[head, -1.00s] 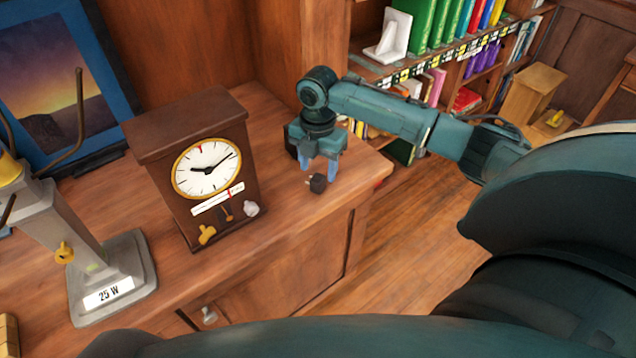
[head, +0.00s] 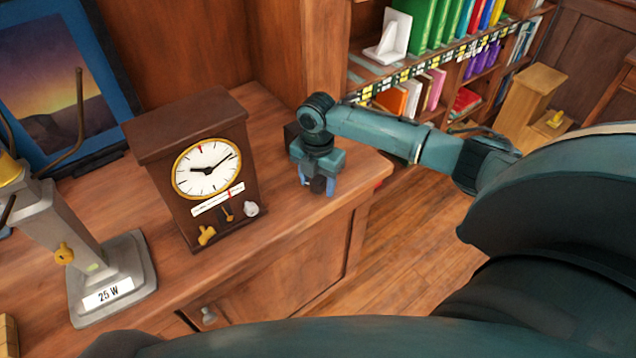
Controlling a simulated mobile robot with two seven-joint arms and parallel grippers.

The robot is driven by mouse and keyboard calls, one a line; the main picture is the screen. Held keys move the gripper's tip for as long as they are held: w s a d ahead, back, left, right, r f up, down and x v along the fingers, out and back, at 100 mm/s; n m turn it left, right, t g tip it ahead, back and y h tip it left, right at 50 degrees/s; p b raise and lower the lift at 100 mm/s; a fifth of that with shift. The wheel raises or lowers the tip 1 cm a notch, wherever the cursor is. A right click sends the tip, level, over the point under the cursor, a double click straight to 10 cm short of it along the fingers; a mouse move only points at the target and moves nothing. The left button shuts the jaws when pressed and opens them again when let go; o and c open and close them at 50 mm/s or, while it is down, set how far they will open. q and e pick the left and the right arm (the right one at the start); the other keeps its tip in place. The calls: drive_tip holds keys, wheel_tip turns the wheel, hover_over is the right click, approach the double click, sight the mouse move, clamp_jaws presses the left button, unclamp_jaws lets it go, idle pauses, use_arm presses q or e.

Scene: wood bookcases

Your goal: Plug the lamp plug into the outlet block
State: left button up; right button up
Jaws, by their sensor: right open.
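A small black plug (head: 318,184) is on the wooden cabinet top, right of the clock. My right gripper (head: 317,188) points down over it, its blue fingers open on either side of the plug. I cannot tell whether the fingers touch it. A dark block (head: 291,134), perhaps the outlet block, is partly hidden behind the right gripper; its sockets do not show. The grey stand with a "25 W" label (head: 112,279) at the left looks like the lamp's base. No cord can be made out. My left gripper is not in view.
A brown clock (head: 196,168) with small knobs stands between the lamp base and my right gripper. A framed picture (head: 65,90) leans at the back left. Bookshelves (head: 440,75) stand beyond the cabinet's right end. The cabinet top (head: 275,225) is bare near its front edge.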

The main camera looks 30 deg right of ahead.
sight(317, 179)
drive_tip(key=c, duration=1.1)
wheel_tip(317, 179, up, 10)
drive_tip(key=shift+r, duration=0.1)
drive_tip(key=shift+p, duration=0.3)
